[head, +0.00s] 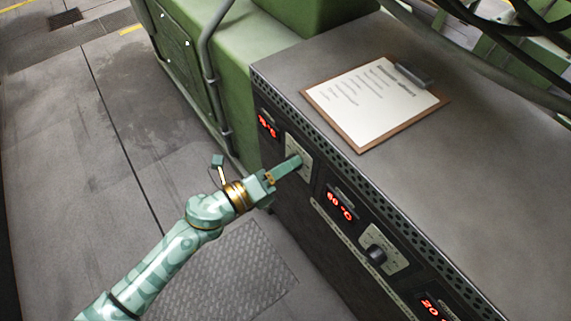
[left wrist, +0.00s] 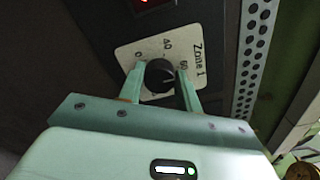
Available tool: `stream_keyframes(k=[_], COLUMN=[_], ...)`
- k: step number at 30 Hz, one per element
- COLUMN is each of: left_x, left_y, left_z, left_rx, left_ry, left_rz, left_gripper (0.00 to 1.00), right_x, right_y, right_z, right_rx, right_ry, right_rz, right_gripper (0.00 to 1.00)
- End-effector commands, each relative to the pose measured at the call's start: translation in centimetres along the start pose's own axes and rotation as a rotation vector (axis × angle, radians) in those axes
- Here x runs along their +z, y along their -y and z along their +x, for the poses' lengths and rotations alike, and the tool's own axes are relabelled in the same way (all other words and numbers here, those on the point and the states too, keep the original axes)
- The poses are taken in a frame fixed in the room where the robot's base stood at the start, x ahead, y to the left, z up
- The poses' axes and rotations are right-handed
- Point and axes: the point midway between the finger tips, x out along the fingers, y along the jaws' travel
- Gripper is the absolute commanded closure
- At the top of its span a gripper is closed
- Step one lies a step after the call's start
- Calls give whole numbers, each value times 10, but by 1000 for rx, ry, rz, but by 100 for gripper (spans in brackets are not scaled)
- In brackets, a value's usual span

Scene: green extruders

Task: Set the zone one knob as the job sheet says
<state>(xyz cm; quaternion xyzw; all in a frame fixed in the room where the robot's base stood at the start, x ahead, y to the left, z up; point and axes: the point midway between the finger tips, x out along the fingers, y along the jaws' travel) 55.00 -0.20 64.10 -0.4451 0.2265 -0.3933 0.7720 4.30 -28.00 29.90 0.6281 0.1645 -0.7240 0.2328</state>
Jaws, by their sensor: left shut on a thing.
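The zone one knob (left wrist: 159,75) is a round black dial on a pale plate marked "Zone 1" (left wrist: 199,58) in the left wrist view. My left gripper (left wrist: 160,84) has its two pale green fingers on either side of the knob and is shut on it. In the head view my left gripper (head: 297,160) reaches the first plate (head: 304,150) on the cabinet front and hides the knob. The job sheet (head: 370,102) lies on a brown clipboard (head: 428,111) on the cabinet top; its small writing is unreadable. My right gripper is not in view.
A red display (head: 267,125) sits above the zone one plate. Another display reading about 60 °C (head: 340,205) and a second black knob (head: 376,254) are further along the front. A green machine (head: 245,60) with grey conduit stands behind. Open floor lies left.

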Motion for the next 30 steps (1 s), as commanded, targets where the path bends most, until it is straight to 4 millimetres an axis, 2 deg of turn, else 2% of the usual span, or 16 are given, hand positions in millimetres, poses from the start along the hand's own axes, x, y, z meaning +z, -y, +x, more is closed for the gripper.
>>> stream_keyframes(k=[2,3,5,20,23,25,30], left_x=[-2,-2,-2,0,0,0,0], left_y=[-2,-2,-2,0,-1,1,1], left_z=[-1,-1,-1,-3,-14,-27,-73], left_rx=[4,4,3,1,4,3,4], left_ry=[-3,-3,-3,-1,-1,-1,-1], left_rz=[-2,-2,-2,-1,-2,-2,-2], left_gripper=[89,58,44,44,44,44,44], right_x=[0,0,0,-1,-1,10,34], right_y=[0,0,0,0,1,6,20], right_z=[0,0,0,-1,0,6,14], right_rx=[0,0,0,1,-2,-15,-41], right_ry=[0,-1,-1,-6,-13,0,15], right_rz=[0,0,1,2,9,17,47], right_gripper=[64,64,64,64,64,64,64])
